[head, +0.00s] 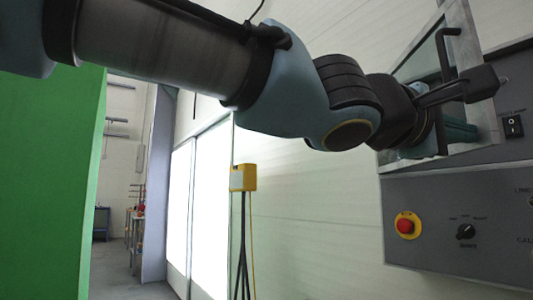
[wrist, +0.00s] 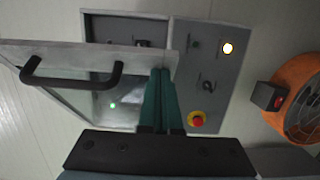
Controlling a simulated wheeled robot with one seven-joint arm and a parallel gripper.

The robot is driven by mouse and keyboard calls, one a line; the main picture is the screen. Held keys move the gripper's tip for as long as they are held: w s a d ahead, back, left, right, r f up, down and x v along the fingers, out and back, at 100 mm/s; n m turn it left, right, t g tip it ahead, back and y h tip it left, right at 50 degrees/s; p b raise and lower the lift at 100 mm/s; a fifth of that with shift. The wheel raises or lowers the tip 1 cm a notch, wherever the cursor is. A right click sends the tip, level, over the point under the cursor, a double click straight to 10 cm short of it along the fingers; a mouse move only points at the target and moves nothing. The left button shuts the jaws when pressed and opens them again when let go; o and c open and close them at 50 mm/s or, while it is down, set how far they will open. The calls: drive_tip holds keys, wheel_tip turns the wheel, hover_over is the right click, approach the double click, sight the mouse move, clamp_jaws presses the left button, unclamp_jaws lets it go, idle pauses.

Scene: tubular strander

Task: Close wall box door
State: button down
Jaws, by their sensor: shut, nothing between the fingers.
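The wall box is a grey control panel; its front (head: 460,220) fills the right of the head view and it shows in the wrist view (wrist: 225,95). Its door is a pale metal frame with a clear window, standing ajar in the head view (head: 486,75) and crossing the left of the wrist view (wrist: 150,57). A black bar handle (wrist: 70,82) is on the door; it also shows in the head view (head: 443,50). My gripper (wrist: 161,72) is shut and empty, its teal fingers by the door's right edge; contact is unclear. In the head view, my gripper (head: 470,130) is partly hidden.
The panel bears a red emergency button on yellow (head: 407,225), a rotary knob (head: 465,231) and a black switch (head: 513,126). An orange round object (wrist: 297,100) is at the right of the wrist view. A yellow box (head: 243,178) with cables stands farther back.

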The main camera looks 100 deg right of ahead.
drive_tip(key=s+n+t+h+p, duration=0.2)
drive_tip(key=s+p, duration=0.8)
drive_tip(key=s, duration=1)
drive_tip(key=shift+s+d+n+h, duration=0.15)
drive_tip(key=shift+s+n+h, duration=0.3)
drive_tip(key=shift+h, duration=0.85)
drive_tip(key=shift+w, duration=0.1)
